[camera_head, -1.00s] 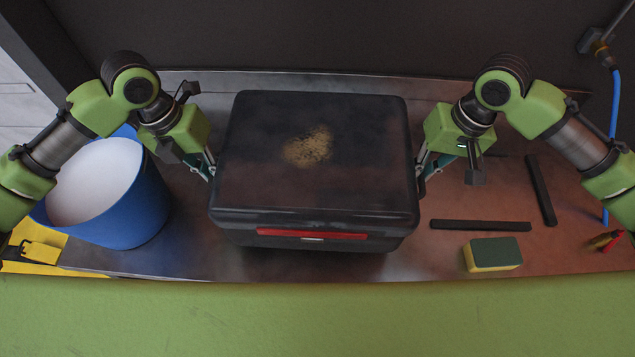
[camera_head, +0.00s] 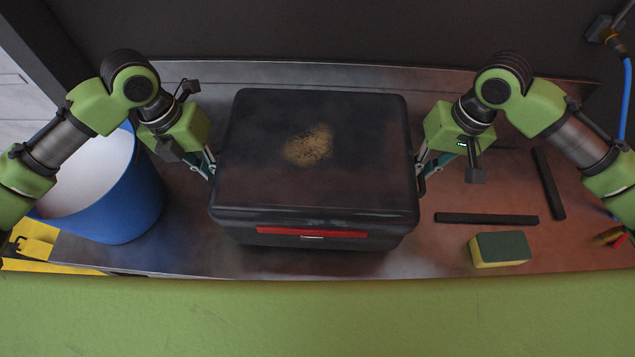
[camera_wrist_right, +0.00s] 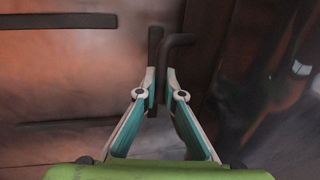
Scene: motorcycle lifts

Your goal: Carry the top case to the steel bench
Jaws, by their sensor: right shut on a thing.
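The top case (camera_head: 290,185) is a black box with a red strip on its front and a tan dusty patch on its lid. It is level between my two grippers, over a metal bench top (camera_head: 190,255). My left gripper (camera_head: 210,172) is at the case's left side, its fingers closed in there; the grip point itself is hidden. My right gripper (camera_head: 419,174) is at the right side. In the right wrist view, the right gripper (camera_wrist_right: 160,80) is shut on a dark bent handle (camera_wrist_right: 180,40) beside the case wall (camera_wrist_right: 235,75). A gap under the case cannot be judged.
A blue bucket (camera_head: 140,205) with a white inside stands close at the left. Two black bars (camera_head: 487,219) (camera_head: 548,184) and a yellow-green sponge (camera_head: 499,249) lie right of the case. A blue hose (camera_head: 626,100) hangs at the far right. A dark wall closes the back.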

